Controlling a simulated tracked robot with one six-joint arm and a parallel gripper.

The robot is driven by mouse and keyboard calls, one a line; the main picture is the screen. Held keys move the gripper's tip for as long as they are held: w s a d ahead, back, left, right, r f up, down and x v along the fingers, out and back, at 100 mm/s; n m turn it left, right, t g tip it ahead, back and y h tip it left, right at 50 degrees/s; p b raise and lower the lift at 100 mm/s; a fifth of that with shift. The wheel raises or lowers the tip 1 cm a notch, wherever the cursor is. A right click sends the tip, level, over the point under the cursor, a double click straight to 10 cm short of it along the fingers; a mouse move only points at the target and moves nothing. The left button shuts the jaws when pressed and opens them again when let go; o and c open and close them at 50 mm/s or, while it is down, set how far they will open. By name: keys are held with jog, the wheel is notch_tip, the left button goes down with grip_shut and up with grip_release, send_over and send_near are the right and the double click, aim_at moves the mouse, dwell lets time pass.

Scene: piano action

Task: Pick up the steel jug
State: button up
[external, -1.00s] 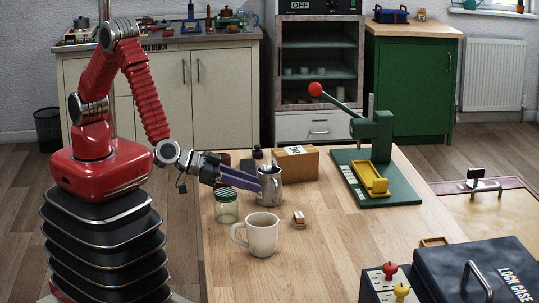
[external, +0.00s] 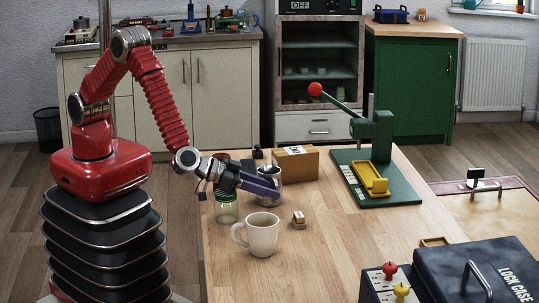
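The steel jug (external: 272,172) stands on the wooden table near its left side, behind a cream mug. My gripper (external: 264,183), with purple fingers, reaches in from the left and overlaps the jug. The jug looks upright and appears to rest on the table.
The cream mug (external: 262,235) stands in front of the jug, and a glass jar (external: 227,208) stands under my wrist. A cardboard box (external: 296,162) and dark bottle are close behind. A small wooden block (external: 298,218) lies to the right; a green press (external: 375,165) stands beyond.

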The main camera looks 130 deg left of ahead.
dwell(0.5)
grip_shut()
jog(key=shift+r, duration=0.1)
dwell(0.4)
